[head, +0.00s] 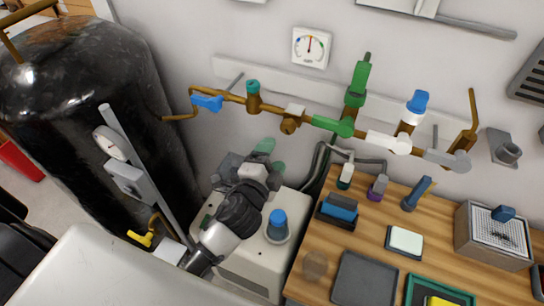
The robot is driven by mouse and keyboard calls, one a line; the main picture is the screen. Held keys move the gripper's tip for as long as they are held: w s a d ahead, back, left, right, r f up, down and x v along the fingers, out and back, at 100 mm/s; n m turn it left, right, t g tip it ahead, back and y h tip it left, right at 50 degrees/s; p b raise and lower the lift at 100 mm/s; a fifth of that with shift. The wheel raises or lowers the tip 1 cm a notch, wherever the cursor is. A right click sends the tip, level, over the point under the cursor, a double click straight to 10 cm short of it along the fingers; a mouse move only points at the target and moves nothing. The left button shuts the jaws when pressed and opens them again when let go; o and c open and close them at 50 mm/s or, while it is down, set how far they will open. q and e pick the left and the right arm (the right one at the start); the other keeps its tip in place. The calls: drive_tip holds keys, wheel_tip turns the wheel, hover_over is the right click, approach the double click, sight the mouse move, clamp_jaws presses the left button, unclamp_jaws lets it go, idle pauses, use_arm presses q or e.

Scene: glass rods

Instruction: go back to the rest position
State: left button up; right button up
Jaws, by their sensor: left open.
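My left gripper (262,161) is in the middle of the view, its arm coming up from the lower left. Its jaws are open, and I see nothing held between them. It is in front of the wall and over the back part of a pale box-shaped unit (247,268) with a blue knob (278,220). The gripper hides part of this unit; I cannot tell whether they touch. My right gripper is not in view.
A large black tank (85,75) stands at the left. At the right, a wooden bench (365,235) holds trays, small tools and a metal box (485,245).

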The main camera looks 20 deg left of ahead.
use_arm(q)
drive_tip(key=s+a+f+n+g, duration=0.1)
drive_tip(key=s+f+n+g, duration=0.3)
drive_tip(key=s, duration=0.4)
drive_tip(key=s+a+f+n+g, duration=0.1)
drive_tip(key=s+f+n+g, duration=0.25)
drive_tip(key=s+g, duration=0.35)
drive_tip(key=s+a+f+n+g, duration=0.1)
drive_tip(key=s+f+n+g, duration=0.1)
drive_tip(key=s+n+g, duration=0.45)
drive_tip(key=s+f+m+t+b, duration=0.2)
drive_tip(key=s+f, duration=0.1)
drive_tip(key=f, duration=2.6)
drive_tip(key=s+a+f+g+b, duration=0.1)
drive_tip(key=s+a+f, duration=0.2)
drive_tip(key=s+f, duration=1.2)
drive_tip(key=shift+s+f+y, duration=0.3)
drive_tip(key=shift+s+f, duration=0.1)
drive_tip(key=shift+s, duration=0.15)
